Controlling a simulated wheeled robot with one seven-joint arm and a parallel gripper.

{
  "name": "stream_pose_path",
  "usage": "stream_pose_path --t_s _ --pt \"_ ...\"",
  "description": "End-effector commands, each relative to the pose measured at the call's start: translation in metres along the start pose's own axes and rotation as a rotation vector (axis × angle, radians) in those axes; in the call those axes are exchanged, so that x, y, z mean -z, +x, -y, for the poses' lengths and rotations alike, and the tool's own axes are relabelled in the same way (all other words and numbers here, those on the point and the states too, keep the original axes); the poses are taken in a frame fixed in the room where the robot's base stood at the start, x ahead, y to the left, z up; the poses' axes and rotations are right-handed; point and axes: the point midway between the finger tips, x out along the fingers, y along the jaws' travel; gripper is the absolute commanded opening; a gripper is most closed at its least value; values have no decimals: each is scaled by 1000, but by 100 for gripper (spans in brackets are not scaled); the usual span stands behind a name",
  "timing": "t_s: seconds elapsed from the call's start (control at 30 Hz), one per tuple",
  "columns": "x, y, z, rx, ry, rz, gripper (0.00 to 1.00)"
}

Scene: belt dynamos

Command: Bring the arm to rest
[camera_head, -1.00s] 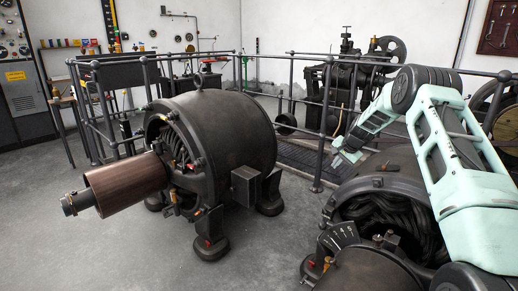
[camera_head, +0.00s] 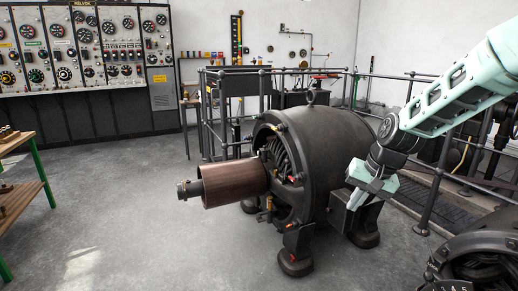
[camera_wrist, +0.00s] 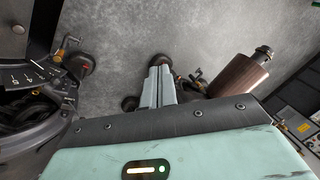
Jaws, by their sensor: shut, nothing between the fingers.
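My gripper (camera_head: 366,196) hangs at the end of my pale green arm (camera_head: 455,97), on the right side of the head view. It appears in front of the right end of a dark dynamo (camera_head: 325,140), pointing down and a little left. I cannot tell whether it touches the dynamo. In the wrist view my gripper fingers (camera_wrist: 159,70) lie together, shut and empty, with grey floor and part of the dynamo's feet beyond them.
The dynamo has a brown pulley (camera_head: 233,184) at its left. A second machine (camera_head: 480,255) stands at the lower right. Railings (camera_head: 436,185) run behind. A control panel (camera_head: 85,60) lines the back left, and a workbench (camera_head: 22,180) stands at the left edge. Grey floor (camera_head: 130,215) is open at left.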

Motion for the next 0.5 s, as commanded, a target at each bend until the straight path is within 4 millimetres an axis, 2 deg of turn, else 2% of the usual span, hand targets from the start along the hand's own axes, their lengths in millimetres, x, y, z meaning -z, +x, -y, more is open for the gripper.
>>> stream_pose_path --t_s 0.03,0.1,0.23,0.3,0.37,0.5 --pt "-30 -5 20 -5 -76 26 0" --pt "-70 -11 38 -15 -174 61 0" --pt "-149 -24 60 -41 -366 125 0" --pt "-192 -31 64 -58 -472 158 0" --pt "-224 -37 62 -74 -556 181 0" --pt "-290 -49 48 -112 -734 229 0"
